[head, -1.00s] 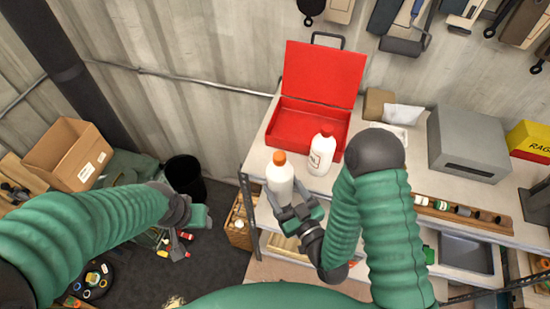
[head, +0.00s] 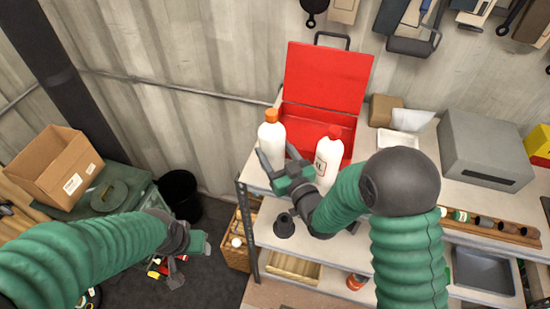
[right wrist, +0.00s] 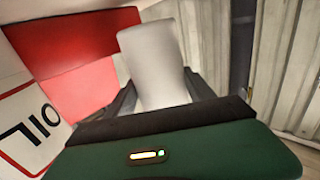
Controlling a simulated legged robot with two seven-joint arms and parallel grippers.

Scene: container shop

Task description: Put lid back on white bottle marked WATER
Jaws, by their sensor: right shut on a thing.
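A white bottle with an orange cap (head: 271,139) is between the fingers of my right gripper (head: 272,167) at the left end of the worktop. My right gripper is shut on it. In the right wrist view its plain white body (right wrist: 155,62) stands between the two dark fingers; no label shows on it. A second white bottle (head: 327,160) with a red cap is just right of my right gripper; its label reads OIL in the right wrist view (right wrist: 25,125). My left gripper (head: 190,258) hangs over the floor at lower left, away from the bottles; its fingers are unclear.
An open red toolbox (head: 325,75) stands behind the bottles. A grey box (head: 487,150) is on the right of the worktop (head: 415,185). A dark funnel-like object (head: 284,225) is on the shelf below. A black bin (head: 178,193) and cardboard box (head: 57,168) are at left.

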